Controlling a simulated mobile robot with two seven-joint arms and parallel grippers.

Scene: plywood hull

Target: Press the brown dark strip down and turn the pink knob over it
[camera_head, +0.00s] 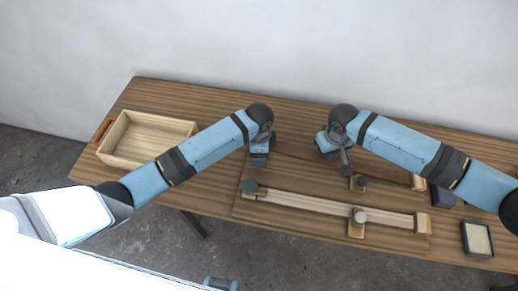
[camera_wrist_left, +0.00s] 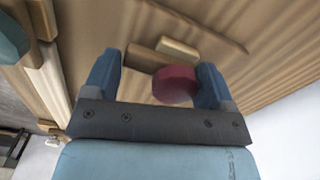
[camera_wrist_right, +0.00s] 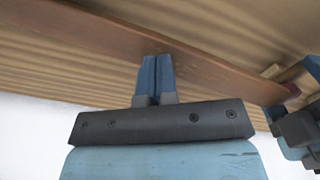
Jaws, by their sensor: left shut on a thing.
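The brown dark strip (camera_head: 295,151) lies along the back part of the wooden board, partly hidden by my right gripper. It crosses the right wrist view (camera_wrist_right: 100,35). The pink knob (camera_wrist_left: 174,86) is between the fingers of my left gripper (camera_wrist_left: 158,84), near a wooden block (camera_wrist_left: 147,58). My left gripper (camera_head: 260,160), at the strip's left end, is shut on the knob and hides it in the head view. My right gripper (camera_head: 328,153) is shut with nothing between its fingers. Its fingertips (camera_wrist_right: 155,75) are at the strip; whether they touch it I cannot tell.
A dark knob (camera_head: 361,181) sits on a block near my right gripper. An open wooden box (camera_head: 108,137) is at left. A dark-framed tray (camera_head: 478,240) lies at right.

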